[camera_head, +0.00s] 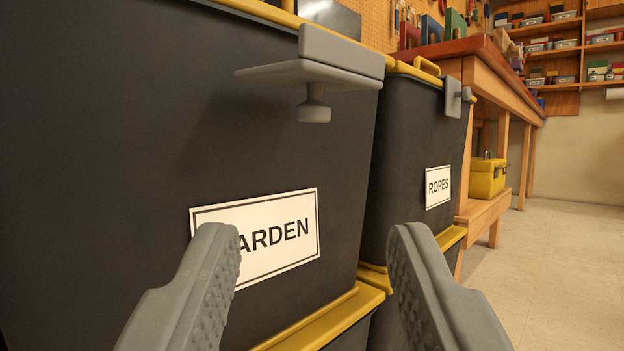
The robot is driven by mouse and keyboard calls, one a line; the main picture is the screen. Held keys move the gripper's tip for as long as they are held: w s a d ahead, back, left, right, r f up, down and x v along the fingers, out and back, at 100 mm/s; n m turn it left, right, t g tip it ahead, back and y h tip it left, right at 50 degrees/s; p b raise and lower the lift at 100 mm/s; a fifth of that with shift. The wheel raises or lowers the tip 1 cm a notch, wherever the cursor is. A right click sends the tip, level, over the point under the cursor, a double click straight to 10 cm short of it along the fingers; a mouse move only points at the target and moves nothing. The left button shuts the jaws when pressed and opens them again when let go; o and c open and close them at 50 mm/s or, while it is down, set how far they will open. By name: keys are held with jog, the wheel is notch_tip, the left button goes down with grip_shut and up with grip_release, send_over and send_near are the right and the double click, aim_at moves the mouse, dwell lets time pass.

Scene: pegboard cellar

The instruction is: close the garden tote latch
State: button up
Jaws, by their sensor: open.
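The garden tote (130,110) is a large dark tote with a yellow rim, filling the left of the view. Its white label (278,252) reads "ARDEN", the first letter hidden by my left finger. The grey garden tote latch (325,72) sits at the rim near the tote's right end. Its flat flap sticks out from the tote wall, with a knob hanging underneath. My gripper (314,235) is open and empty, fingers spread in front of the label. The latch is above the fingers and not between them; I cannot tell the exact gap.
A dark tote labelled ROPES (412,160) stands to the right, with a grey latch (454,97) lying against its wall. Yellow-rimmed totes (335,318) are below. A wooden workbench (490,62) and yellow toolbox (487,178) stand beyond. The floor (560,260) at right is clear.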

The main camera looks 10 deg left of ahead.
aim_at(313, 121)
jog(key=x, duration=1.7)
jog(key=shift+w+f, duration=0.15)
jog(key=shift+w, duration=0.05)
jog(key=shift+c, duration=0.2)
grip_shut()
